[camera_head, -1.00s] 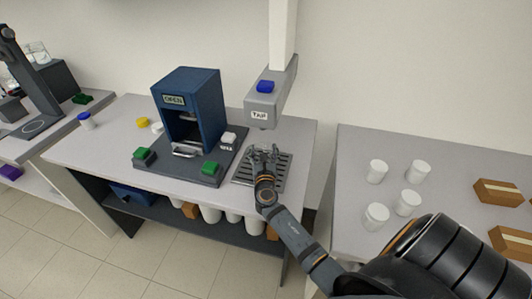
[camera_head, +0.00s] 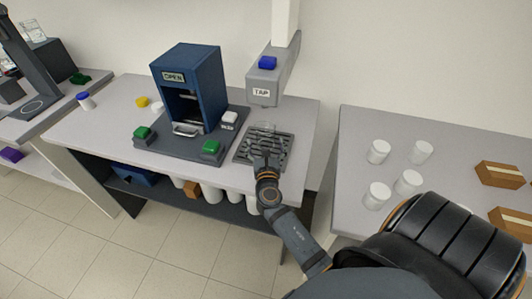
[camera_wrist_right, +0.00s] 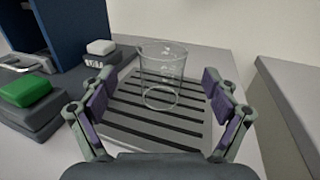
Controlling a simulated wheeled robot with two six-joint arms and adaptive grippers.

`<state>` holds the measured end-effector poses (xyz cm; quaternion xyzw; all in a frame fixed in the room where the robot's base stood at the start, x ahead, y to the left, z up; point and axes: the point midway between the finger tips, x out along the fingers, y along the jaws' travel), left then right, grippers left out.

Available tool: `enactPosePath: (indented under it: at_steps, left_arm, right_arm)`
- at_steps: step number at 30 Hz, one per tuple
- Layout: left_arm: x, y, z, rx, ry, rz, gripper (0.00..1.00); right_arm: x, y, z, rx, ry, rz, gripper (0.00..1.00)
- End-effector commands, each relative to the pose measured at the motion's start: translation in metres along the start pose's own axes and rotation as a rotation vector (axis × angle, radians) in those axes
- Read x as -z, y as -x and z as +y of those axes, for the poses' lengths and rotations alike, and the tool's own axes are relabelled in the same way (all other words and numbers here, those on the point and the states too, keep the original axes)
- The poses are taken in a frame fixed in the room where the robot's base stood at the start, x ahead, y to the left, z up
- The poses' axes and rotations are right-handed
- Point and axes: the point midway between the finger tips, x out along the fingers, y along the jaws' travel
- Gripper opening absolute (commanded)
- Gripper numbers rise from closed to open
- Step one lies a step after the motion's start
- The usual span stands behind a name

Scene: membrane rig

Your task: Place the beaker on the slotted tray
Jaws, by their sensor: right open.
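The clear glass beaker (camera_wrist_right: 162,72) stands upright on the slotted tray (camera_wrist_right: 140,128) in the right wrist view, toward the tray's far part. In the head view the slotted tray (camera_head: 282,152) lies under the tap, and the beaker is too faint there to make out well. My right gripper (camera_head: 266,151) is over the near part of the tray. In the wrist view its two purple-padded fingers (camera_wrist_right: 160,97) are spread wide, one on each side and short of the beaker, with gaps to the glass. My left gripper is not in view.
The grey tap (camera_head: 262,88) with a blue button overhangs the tray. A blue press-like box marked OPEN (camera_head: 186,85) with green buttons stands left of it. White cups (camera_head: 378,152) and brown boxes (camera_head: 499,175) sit on the right table, across a gap.

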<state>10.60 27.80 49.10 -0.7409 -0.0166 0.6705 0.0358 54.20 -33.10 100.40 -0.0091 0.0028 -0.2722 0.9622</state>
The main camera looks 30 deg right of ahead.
Motion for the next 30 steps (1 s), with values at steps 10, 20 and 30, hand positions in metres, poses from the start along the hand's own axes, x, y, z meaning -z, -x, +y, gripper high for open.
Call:
enactPosePath:
  at_steps: [10, 20, 30]
  left_arm:
    - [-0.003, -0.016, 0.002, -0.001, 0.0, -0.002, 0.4]
    - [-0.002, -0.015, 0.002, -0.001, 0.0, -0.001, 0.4]
    - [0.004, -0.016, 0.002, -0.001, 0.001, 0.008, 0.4]
  right_arm:
    - [0.001, 0.05, 0.0, 0.001, -0.001, 0.0, 0.88]
    - [-0.001, 0.051, 0.0, 0.0, 0.0, -0.001, 0.88]
    - [0.0, 0.051, 0.0, 0.0, 0.001, 0.0, 0.88]
